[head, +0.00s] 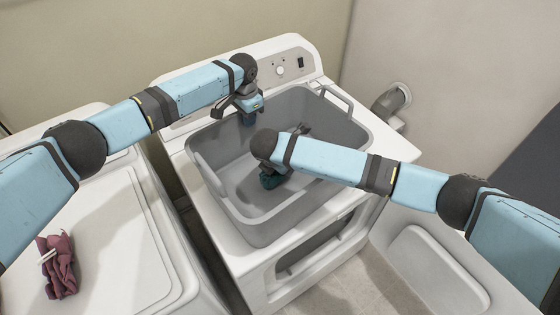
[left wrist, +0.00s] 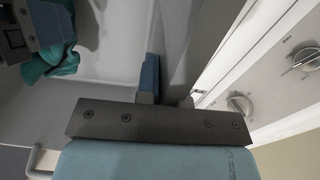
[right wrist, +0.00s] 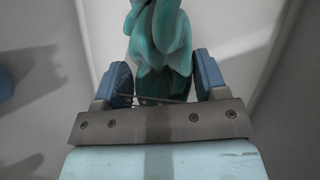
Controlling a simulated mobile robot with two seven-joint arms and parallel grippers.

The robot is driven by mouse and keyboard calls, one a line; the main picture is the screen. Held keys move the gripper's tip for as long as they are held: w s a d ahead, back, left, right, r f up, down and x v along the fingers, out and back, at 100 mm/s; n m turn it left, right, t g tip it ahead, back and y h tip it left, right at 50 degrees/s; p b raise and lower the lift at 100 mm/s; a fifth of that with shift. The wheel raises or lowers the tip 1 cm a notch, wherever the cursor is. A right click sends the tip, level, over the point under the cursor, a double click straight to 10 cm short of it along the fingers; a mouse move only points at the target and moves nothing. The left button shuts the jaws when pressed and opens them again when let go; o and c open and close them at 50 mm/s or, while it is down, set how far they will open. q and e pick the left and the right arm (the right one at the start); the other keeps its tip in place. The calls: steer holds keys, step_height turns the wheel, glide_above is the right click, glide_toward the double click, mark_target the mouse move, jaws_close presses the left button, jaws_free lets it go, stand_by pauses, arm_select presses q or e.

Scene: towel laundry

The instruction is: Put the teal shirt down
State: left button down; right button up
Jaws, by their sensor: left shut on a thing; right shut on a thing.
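The teal shirt (head: 271,182) is a small crumpled bundle inside the grey laundry basket (head: 280,232), partly hidden under my right gripper in the head view. My right gripper (head: 268,172) is shut on the shirt. In the right wrist view the shirt (right wrist: 160,45) is bunched between the blue fingers and extends beyond them. My left gripper (head: 248,116) is at the basket's far wall, shut on it. In the left wrist view one blue finger (left wrist: 150,76) is on the inner side of the wall; the other is mostly hidden. The shirt (left wrist: 50,62) also shows there at upper left.
The basket stands on a white machine (head: 262,275) with a dial panel (head: 281,69) behind it. A crumpled maroon cloth (head: 58,268) lies on the white machine at left, whose top is otherwise mostly clear. Walls rise behind and to the right.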

steer(key=o, duration=1)
steer(key=shift+f, duration=0.1)
steer(key=v, duration=1.2)
arm_select(q)
steer(key=c, duration=1.2)
jaws_free()
steer(key=shift+o, duration=0.2)
